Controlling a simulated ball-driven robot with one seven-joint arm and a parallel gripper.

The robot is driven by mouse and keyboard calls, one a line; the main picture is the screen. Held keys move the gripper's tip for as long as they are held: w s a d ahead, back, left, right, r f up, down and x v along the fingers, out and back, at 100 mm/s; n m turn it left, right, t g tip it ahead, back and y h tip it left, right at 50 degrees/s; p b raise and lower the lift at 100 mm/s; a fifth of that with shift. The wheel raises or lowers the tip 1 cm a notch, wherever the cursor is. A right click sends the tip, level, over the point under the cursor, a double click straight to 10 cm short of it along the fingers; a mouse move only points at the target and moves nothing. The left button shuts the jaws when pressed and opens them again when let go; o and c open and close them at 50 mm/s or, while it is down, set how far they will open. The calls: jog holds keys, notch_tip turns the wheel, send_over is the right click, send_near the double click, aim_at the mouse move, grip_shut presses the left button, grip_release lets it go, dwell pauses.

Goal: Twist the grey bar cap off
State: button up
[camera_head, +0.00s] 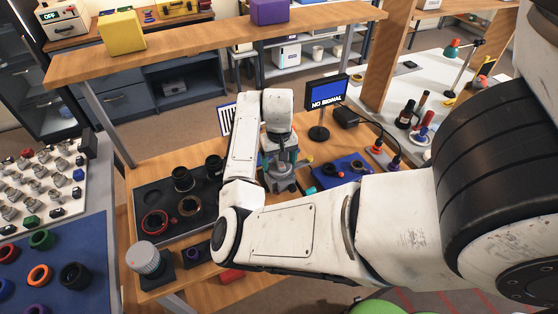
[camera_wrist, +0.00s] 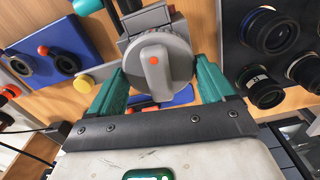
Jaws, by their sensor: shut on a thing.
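The grey bar cap (camera_wrist: 157,72) is round, with a raised bar across its face and an orange dot on the bar. It fills the space between the green fingers of my gripper (camera_wrist: 163,76), which are shut on its sides. Behind the cap, a dark grey holder (camera_wrist: 143,18) shows on the wooden bench. In the head view my gripper (camera_head: 280,160) points down over a grey fixture (camera_head: 284,184) in the middle of the bench; my arm hides most of the cap there. I cannot tell whether the cap is still seated.
A dark tray (camera_head: 150,186) with black lens parts and rings lies left of the fixture. A blue mat (camera_head: 350,178) with small parts lies to the right. A NO SIGNAL monitor (camera_head: 327,94) stands behind.

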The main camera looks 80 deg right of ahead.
jog(key=shift+n, duration=0.5)
jog(key=shift+r, duration=1.15)
jog(key=shift+r, duration=2.35)
